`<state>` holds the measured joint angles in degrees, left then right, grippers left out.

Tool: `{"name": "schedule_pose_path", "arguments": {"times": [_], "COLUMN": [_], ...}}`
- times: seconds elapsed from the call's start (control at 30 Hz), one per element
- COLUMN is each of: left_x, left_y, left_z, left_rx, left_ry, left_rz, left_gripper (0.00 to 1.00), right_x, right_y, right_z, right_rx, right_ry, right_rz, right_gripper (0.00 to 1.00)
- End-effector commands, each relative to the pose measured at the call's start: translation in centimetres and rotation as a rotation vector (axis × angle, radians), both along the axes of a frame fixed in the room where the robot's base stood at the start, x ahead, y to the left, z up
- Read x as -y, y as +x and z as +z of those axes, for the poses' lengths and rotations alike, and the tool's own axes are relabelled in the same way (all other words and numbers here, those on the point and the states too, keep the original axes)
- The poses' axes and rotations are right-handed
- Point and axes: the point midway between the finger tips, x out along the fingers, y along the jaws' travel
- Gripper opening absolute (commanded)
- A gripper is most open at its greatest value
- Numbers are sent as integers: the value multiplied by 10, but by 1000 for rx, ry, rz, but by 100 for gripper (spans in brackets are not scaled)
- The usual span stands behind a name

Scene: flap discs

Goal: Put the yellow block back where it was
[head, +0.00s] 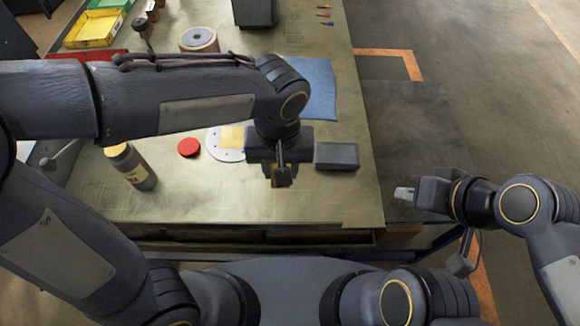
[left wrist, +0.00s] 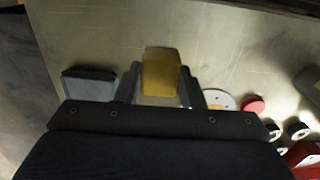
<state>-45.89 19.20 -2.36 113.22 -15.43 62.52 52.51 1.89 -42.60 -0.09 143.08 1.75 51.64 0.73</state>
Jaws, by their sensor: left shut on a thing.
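The yellow block (left wrist: 161,72) is held between the fingers of my left gripper (left wrist: 162,88) in the left wrist view. In the head view my left gripper (head: 281,176) hangs over the front part of the table, and only a little yellow shows at its fingers. A white round plate (head: 216,150) with a yellow patch (head: 232,137) lies on the table just left of this gripper, partly hidden by it. My right gripper (head: 405,193) is off the table's right edge, away from the block; its finger gap is not clear.
A dark grey box (head: 337,156) lies close right of the left gripper. A red disc (head: 189,147) and a bottle (head: 131,166) stand left. A blue sheet (head: 318,88), a spool (head: 199,39) and a yellow tray (head: 94,29) are farther back. The table's front strip (head: 230,200) is clear.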

Motion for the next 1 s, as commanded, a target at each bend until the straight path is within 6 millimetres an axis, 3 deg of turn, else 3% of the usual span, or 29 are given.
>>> {"name": "schedule_pose_path", "arguments": {"times": [0.1, 0.3, 0.47, 0.63, 1.0], "left_x": [6, 13, 16, 16, 16], "left_y": [18, 38, 46, 45, 45], "left_z": [-26, -49, -60, -84, -91], "left_rx": [-5, -2, -2, -2, 1], "left_ry": [6, 2, 2, 3, 0], "left_rz": [1, 1, 0, -1, 0], "left_gripper": [9, 9, 9, 9, 9], "right_x": [0, 0, 0, 0, 0], "right_y": [0, 0, 0, 0, 0], "right_z": [2, 4, 5, 4, 3], "right_rx": [0, 0, 0, 0, 0], "right_ry": [0, 1, 1, 1, 1], "right_rz": [0, 0, 0, 0, 0], "right_gripper": [0, 0, 0, 0, 0]}}
